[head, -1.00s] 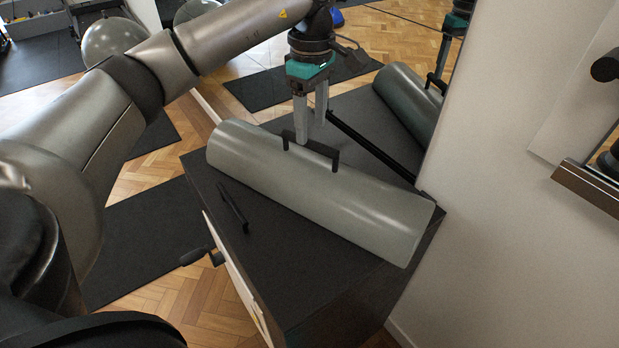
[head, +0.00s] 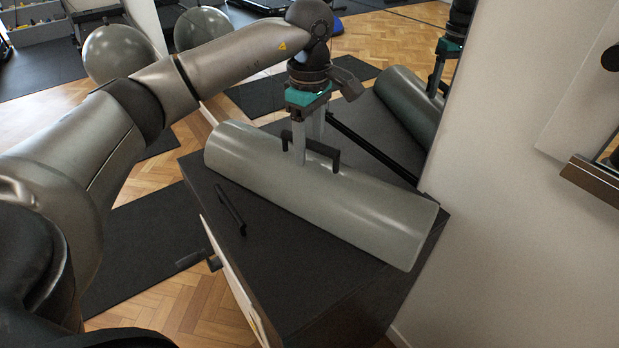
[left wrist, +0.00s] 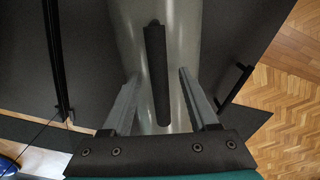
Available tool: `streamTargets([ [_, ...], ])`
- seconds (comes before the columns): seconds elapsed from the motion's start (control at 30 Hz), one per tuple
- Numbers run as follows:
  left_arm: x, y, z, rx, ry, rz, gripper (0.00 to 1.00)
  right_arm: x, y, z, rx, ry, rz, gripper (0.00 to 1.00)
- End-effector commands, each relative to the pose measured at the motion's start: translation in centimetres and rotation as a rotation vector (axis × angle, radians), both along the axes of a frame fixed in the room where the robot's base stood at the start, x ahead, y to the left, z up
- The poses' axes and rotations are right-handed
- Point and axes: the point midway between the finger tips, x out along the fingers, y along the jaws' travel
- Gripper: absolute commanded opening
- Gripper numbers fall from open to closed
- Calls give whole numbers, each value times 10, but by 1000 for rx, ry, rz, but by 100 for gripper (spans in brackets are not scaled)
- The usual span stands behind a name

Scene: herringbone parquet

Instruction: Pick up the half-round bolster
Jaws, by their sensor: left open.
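The half-round bolster (head: 365,208) is a long grey-green half cylinder lying on the dark top of a cabinet, with a black bar handle (head: 323,149) on its curved top. My left gripper (head: 309,152) is open and points down over the handle, one finger on the near side and one behind it. In the left wrist view, the handle (left wrist: 157,75) runs between the two open fingers, with gaps on both sides, above the bolster (left wrist: 188,25). Whether the fingertips touch the bolster is unclear. The rear fingertip is hidden in the head view. My right gripper is out of view.
The cabinet top (head: 285,268) is clear in front of the bolster, apart from a black bar (head: 231,210) near its left edge. A mirror behind reflects the bolster and arm. A white wall (head: 510,240) stands close at the right. Grey exercise balls (head: 118,55) are at the back left.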

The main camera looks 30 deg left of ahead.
Motion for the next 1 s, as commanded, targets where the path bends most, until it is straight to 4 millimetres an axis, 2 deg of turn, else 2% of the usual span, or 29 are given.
streamTargets([
  [0.07, 0, 0, 0, 0, 0, 0, 57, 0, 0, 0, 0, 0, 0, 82],
  [0.57, 0, 0, 0, 0, 0, 0, 1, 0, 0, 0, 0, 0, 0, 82],
  [1.0, 0, 0, 0, 0, 1, 0, 0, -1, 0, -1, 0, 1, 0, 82],
])
